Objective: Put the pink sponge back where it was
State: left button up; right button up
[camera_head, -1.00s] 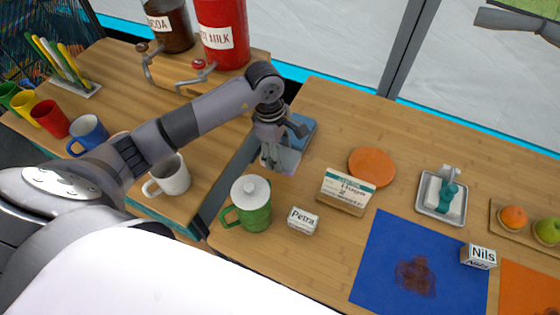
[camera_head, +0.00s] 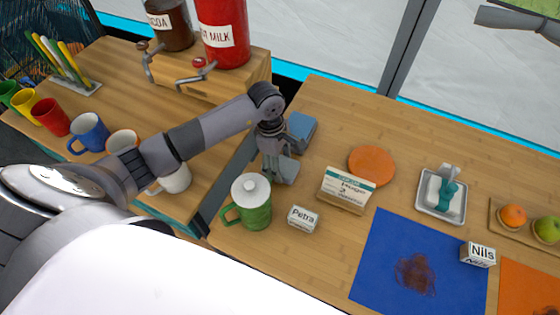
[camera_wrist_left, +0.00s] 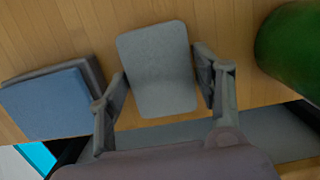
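No clearly pink sponge shows. A flat grey-blue pad (camera_wrist_left: 157,70) with rounded corners lies between the fingers of my left gripper (camera_wrist_left: 160,65) in the left wrist view. In the head view my left gripper (camera_head: 278,166) points down at the left edge of the right counter, with the pad partly hidden by the fingers. I cannot tell whether the pad touches the counter. A blue pad (camera_head: 301,127) lies behind the gripper; in the wrist view (camera_wrist_left: 45,105) it lies on a darker one. My right gripper is not in view.
A green lidded mug (camera_head: 253,207) stands close in front of the gripper. The Petra box (camera_head: 303,219), a labelled block (camera_head: 345,188) and an orange disc (camera_head: 371,165) are to the right. A gap separates this counter from the left one with mugs and dispensers.

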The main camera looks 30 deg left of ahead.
pick_arm(q)
jog(key=shift+o, duration=1.2)
jog(key=shift+r, duration=0.15)
notch_tip(320, 180, up, 12)
jog(key=a+b, duration=0.1)
jog(key=shift+a, duration=0.4)
